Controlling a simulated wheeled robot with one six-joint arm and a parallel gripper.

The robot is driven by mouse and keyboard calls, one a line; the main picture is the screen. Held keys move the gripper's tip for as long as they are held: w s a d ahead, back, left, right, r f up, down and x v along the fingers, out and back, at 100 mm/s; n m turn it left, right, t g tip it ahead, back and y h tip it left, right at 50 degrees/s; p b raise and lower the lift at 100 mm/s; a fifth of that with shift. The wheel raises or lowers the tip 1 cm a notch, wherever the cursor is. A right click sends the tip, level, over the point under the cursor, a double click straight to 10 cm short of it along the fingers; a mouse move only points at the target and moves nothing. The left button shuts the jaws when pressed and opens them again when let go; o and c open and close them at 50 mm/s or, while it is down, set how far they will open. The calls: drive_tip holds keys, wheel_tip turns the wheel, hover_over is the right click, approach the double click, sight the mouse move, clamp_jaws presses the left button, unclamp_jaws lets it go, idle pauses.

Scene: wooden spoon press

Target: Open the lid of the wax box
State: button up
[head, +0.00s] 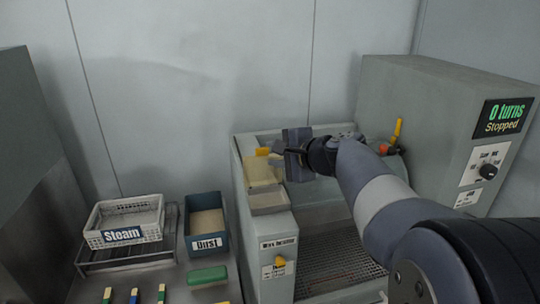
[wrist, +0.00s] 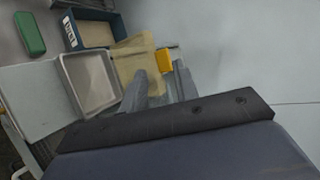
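The wax box (head: 268,203) sits on the left ledge of the grey machine. Its pale yellow translucent lid (head: 262,172) stands raised at the back of the box, with an orange tab (head: 262,151) at its top edge. In the wrist view the box (wrist: 88,82) shows its open, pale inside, with the lid (wrist: 130,58) and the tab (wrist: 164,60) beside it. My gripper (head: 284,150) is just right of the raised lid. In the wrist view its fingers (wrist: 158,88) are apart, with nothing seen held between them. Whether a finger touches the lid is unclear.
A blue "Dust" bin (head: 206,225) and a white "Steam" basket (head: 125,222) stand to the left. A green block (head: 207,276) lies in front of the bin. The machine's control housing (head: 430,115) rises at right, its display reading "0 turns Stopped".

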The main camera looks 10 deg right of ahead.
drive_tip(key=b+v, duration=0.1)
drive_tip(key=v, duration=0.6)
drive_tip(key=shift+s+d, duration=0.15)
drive_tip(key=shift+s, duration=0.2)
drive_tip(key=shift+r, duration=0.15)
drive_tip(key=shift+c, duration=0.4)
